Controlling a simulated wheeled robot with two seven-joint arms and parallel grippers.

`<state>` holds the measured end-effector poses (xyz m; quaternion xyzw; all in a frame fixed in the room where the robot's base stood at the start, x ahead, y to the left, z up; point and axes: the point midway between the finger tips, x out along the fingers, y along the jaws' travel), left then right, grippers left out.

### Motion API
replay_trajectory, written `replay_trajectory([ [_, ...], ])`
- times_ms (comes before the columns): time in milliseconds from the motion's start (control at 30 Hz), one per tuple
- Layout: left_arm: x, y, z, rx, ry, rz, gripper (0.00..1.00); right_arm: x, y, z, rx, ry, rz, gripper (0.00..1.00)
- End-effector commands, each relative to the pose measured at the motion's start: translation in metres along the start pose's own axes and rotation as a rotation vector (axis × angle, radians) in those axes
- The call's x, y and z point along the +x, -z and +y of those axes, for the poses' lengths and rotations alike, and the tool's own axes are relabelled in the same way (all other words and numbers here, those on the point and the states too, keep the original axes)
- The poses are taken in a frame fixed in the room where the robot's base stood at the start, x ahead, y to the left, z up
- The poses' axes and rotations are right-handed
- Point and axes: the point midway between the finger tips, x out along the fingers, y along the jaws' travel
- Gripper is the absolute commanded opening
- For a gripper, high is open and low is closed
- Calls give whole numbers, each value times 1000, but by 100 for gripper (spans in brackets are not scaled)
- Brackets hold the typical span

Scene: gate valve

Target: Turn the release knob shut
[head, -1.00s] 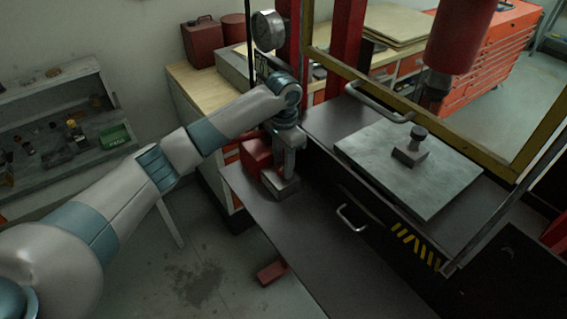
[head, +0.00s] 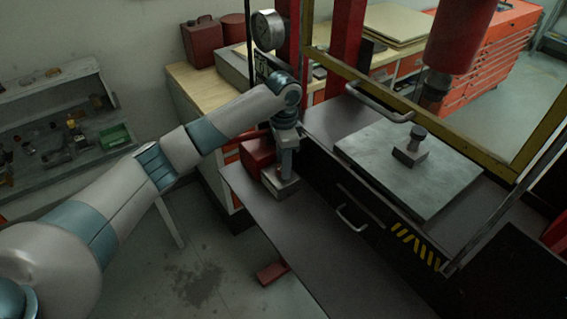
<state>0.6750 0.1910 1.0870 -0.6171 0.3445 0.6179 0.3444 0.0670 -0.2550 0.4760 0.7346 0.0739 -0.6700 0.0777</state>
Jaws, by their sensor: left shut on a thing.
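My left arm reaches in from the left, and its gripper (head: 286,168) points down beside the red pump block (head: 257,152). The block stands at the far left end of the dark bench with a grey metal piece (head: 279,188) at its front. The left gripper is shut at the front of the block, where the release knob is. The knob itself is hidden by the fingers, so its turn cannot be seen. My right gripper is not in view.
A round gauge (head: 268,30) is on the red press frame behind my wrist. A yellow-edged guard with a handle (head: 380,103) stands right of the arm. A steel plate (head: 410,170) bears a small block. The dark bench front (head: 330,235) is clear.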

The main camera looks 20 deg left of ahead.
Motion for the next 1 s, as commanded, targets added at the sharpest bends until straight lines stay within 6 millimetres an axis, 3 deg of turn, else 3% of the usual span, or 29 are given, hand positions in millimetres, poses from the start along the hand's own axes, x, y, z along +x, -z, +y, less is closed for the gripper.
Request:
replay_trajectory([
  [33,-2,1,-1,-1,3,4,35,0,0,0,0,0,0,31],
  [100,-2,1,-1,-1,3,4,51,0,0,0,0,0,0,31],
  [633,-9,1,-1,-1,1,4,51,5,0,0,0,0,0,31],
  [767,-22,1,-1,-1,4,4,51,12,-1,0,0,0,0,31],
  [1000,-65,1,-1,0,5,5,51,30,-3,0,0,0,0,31],
])
